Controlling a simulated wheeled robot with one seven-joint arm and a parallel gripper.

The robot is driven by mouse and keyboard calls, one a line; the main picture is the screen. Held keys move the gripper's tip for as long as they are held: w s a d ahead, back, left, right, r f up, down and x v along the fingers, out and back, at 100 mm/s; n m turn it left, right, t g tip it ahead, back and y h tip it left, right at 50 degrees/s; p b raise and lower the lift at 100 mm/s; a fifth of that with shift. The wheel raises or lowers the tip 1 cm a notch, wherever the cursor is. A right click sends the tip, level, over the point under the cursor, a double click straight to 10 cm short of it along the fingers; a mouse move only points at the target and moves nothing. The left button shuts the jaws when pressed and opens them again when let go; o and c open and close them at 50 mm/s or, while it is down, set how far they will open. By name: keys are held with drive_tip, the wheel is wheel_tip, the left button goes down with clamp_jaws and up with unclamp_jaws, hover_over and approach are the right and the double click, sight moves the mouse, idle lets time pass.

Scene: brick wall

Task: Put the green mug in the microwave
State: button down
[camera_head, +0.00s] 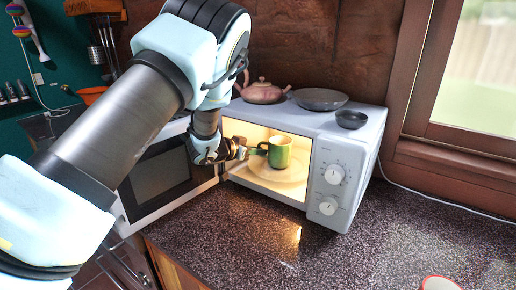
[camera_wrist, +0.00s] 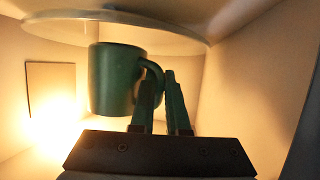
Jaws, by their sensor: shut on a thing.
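The green mug (camera_head: 280,151) is inside the lit microwave (camera_head: 345,145), over the round turntable (camera_head: 285,181). My gripper (camera_head: 247,152) reaches in through the open front from the left. In the wrist view my gripper (camera_wrist: 164,84) is shut on the handle of the mug (camera_wrist: 114,80). The turntable (camera_wrist: 110,27) lies along the top of that view, so the view looks upside down. I cannot tell whether the mug's base touches the turntable. The microwave door (camera_head: 160,178) stands open to the left, partly hidden by my arm.
A pink teapot (camera_head: 262,92), a grey plate (camera_head: 320,99) and a small dark bowl (camera_head: 351,119) sit on top of the microwave. The speckled counter (camera_head: 400,240) in front is mostly clear. A red-rimmed object (camera_head: 440,283) shows at the bottom right edge.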

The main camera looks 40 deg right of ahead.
drive_tip(key=shift+f, duration=0.1)
drive_tip(key=shift+f, duration=0.15)
drive_tip(key=c, duration=0.9)
unclamp_jaws()
drive_tip(key=shift+a+b, duration=0.25)
drive_tip(key=shift+b, duration=0.05)
drive_tip(key=shift+r+b+v, duration=0.2)
drive_tip(key=shift+b+v, duration=1.1)
drive_tip(key=shift+v, duration=2.3)
drive_tip(key=shift+d, duration=0.1)
